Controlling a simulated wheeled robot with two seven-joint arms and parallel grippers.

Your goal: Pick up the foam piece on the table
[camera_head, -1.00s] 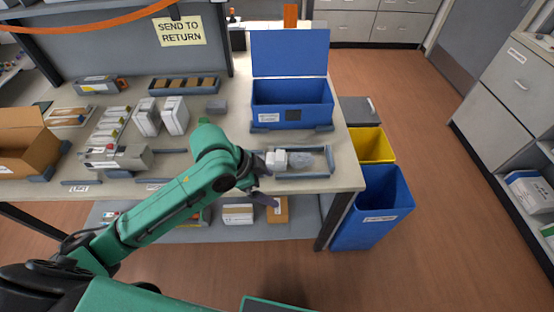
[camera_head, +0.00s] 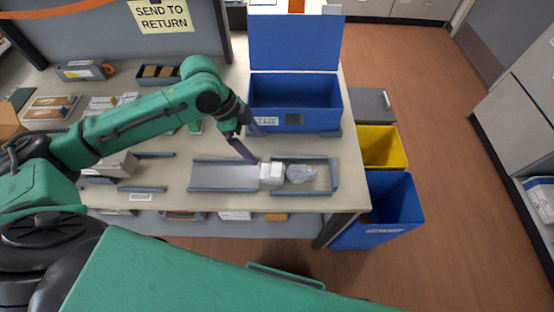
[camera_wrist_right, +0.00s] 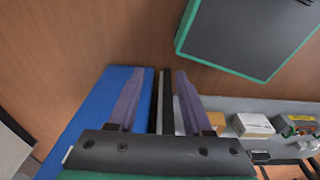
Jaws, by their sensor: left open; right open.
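The foam piece (camera_head: 271,173) looks like a small white block. It sits on the table at the left part of a grey-framed tray (camera_head: 334,176), beside a crumpled grey clear bag (camera_head: 300,173). My left gripper (camera_head: 252,143) is open and empty, above the table, up and to the left of the foam piece and apart from it. My right gripper (camera_wrist_right: 158,100) is open with nothing between its fingers in the right wrist view; it is out of the head view.
An open blue box (camera_head: 295,100) stands behind the tray. A flat grey plate (camera_head: 224,176) lies left of the foam piece. Yellow (camera_head: 382,148) and blue (camera_head: 385,210) bins stand right of the table. The right wrist view shows a blue surface (camera_wrist_right: 85,115) near the right gripper.

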